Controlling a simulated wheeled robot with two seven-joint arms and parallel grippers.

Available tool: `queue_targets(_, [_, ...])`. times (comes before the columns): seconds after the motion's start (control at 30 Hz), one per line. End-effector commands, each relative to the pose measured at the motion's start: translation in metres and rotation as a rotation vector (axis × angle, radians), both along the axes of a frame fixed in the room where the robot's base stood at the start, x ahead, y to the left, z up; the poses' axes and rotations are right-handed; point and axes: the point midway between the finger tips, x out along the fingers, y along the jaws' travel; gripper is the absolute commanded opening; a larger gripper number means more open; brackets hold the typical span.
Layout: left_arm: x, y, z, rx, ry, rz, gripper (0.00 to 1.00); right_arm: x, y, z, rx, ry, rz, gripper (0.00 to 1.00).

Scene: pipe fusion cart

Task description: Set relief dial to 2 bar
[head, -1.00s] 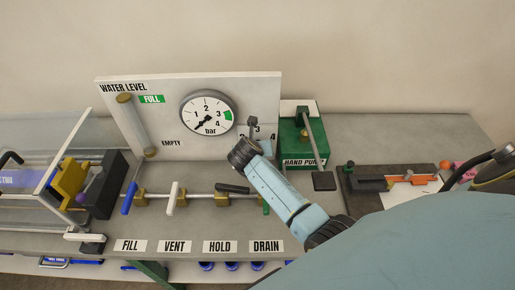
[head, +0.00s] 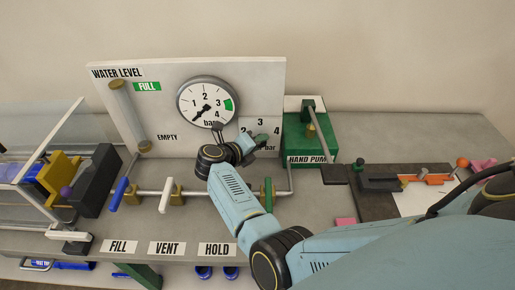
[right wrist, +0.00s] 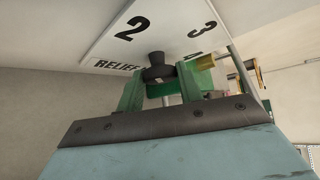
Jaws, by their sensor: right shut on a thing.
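The relief dial plate (head: 262,124) is on the white panel, right of the round gauge, with 2, 3 and 4 visible. In the right wrist view, its plate shows 2, 3 and part of the word RELIEF (right wrist: 115,65). The dark dial knob (right wrist: 158,66) sits between the green fingers of my right gripper (right wrist: 160,86), which are shut on it. In the head view my right gripper (head: 258,141) is in front of the plate's lower part and hides the knob. Where the dial points cannot be told. My left gripper is not in view.
The pressure gauge (head: 207,101) has its needle at the lower left, below 1. The green hand pump (head: 311,140) stands close on the right. The valve pipe (head: 150,191) with levers runs below, partly behind my right arm.

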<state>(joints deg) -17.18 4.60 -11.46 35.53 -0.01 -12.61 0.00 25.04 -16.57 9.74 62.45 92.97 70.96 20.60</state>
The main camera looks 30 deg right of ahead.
Motion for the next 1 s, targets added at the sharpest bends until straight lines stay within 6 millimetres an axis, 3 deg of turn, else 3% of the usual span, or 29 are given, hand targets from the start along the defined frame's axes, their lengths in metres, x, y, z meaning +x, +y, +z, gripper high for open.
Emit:
queue_targets(0.67, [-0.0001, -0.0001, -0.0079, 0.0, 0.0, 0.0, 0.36, -0.0001, 0.0007, -0.0012, -0.047, 0.032, 0.001, 0.13])
queue_targets(0.7, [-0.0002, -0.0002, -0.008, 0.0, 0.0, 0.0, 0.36, -0.0001, 0.0007, -0.0012, -0.047, 0.032, 0.002, 0.41])
queue_targets(0.83, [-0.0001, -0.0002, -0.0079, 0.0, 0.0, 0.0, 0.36, 0.0, 0.0005, -0.001, -0.047, 0.031, 0.001, 0.57])
queue_targets(1.0, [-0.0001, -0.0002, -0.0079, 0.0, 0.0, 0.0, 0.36, 0.0001, 0.0003, -0.0007, -0.046, 0.03, 0.001, 0.57])
